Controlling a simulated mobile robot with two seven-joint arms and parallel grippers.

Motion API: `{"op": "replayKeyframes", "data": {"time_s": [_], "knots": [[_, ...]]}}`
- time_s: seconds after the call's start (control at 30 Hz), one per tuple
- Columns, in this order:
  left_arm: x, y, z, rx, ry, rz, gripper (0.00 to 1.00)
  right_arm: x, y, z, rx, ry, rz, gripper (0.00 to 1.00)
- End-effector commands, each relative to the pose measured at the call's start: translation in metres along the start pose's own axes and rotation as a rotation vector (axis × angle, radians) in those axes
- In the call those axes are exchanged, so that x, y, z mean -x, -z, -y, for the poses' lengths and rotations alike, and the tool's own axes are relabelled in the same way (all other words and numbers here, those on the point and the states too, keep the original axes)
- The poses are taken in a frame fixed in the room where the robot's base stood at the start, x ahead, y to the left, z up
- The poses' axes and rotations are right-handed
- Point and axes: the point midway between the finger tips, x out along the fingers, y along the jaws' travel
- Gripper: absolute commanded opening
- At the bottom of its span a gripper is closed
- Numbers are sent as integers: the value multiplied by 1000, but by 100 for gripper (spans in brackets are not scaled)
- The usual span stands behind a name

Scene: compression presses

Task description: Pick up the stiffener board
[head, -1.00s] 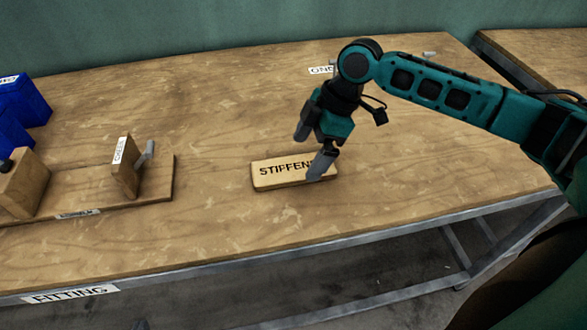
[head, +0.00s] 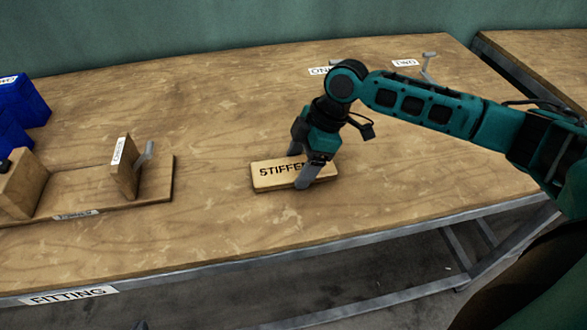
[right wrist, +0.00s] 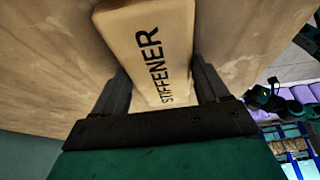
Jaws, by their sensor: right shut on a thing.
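The stiffener board (head: 268,178) is a light wooden block with dark lettering, lying flat near the middle of the table. In the right wrist view the board (right wrist: 150,45) runs between the two fingers, its lettering facing the camera. My right gripper (head: 300,171) is down over the board's right part, with one finger on its near side and one on its far side. It is shut on the board, which appears to rest on the table. The gripper hides the end of the lettering. In the right wrist view the right gripper (right wrist: 163,92) straddles the board. My left gripper is not in view.
A wooden press fixture (head: 150,200) with an upright plate and grey handle stands at the left. Blue bins (head: 22,110) are behind it. Labels ONE (head: 319,71) and TWO (head: 404,63) lie at the back. The table is clear around the board.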

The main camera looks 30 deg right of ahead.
Motion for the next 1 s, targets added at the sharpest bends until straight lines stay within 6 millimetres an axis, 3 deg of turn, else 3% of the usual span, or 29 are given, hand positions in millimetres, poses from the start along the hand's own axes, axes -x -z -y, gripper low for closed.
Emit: {"op": "replayKeyframes", "data": {"time_s": [0.1, 0.37, 0.57, 0.77, 1.0], "knots": [[0, -1, 0, 0, 0, 1, 0, 0, 0, 0, 0, 0, 0, 41], [1, 0, 0, 0, 1, 2, 0, 2, 1, 0, 0, -1, 0, 41], [2, 2, 0, 0, 1, 1, 0, 14, 6, -1, 0, -2, -2, 41], [5, 6, 1, 0, 1, 1, 0, 45, 19, -1, 2, -4, -2, 41], [9, 12, 1, 0, 1, 1, 0, 98, 41, -2, 3, -6, -3, 41]]}}
